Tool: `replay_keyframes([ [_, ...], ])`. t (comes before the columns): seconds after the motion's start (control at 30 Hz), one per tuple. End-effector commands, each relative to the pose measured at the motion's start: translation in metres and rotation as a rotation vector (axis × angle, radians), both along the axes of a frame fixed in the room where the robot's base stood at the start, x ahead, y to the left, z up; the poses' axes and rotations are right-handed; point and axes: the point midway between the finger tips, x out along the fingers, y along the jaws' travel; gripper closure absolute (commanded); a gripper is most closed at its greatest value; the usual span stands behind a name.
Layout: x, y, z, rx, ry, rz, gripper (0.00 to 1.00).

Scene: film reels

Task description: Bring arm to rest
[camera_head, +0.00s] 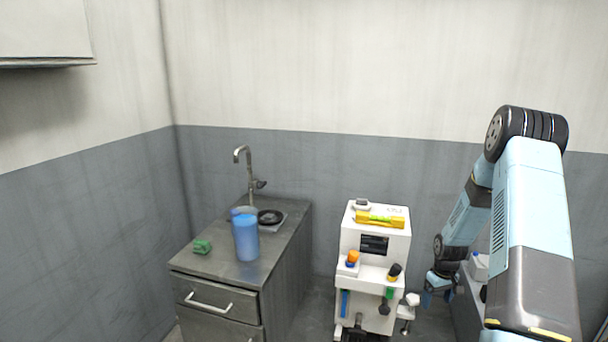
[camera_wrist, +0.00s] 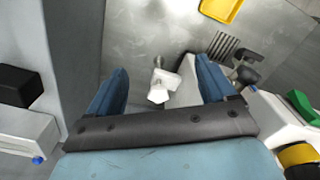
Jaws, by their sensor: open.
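My arm shows on the right of the head view, pale blue and dark grey, bent over with its end low. My gripper (camera_head: 440,292) hangs at the right of the white machine (camera_head: 374,244), apart from it as far as I can see. In the wrist view my gripper (camera_wrist: 160,95) has its two blue fingers spread wide with nothing between them. A white knobbed part (camera_wrist: 160,85) shows beyond and between the fingers, lower down. It seems to be at the machine's side.
A grey counter (camera_head: 215,265) with a sink and tap (camera_head: 248,175) stands left, bearing a blue pitcher (camera_head: 245,237) and a green object (camera_head: 202,247). Yellow items (camera_head: 380,220) lie on the machine. A low grey unit with a white bottle (camera_head: 478,267) is at right, close to my arm.

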Motion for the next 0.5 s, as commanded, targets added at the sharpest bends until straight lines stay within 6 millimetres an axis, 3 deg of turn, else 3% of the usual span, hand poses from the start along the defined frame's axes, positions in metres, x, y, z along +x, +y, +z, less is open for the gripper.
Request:
replay_keyframes([
  [0.5, 0.004, 0.022, 0.088, -0.047, -0.046, -0.01, 0.16],
])
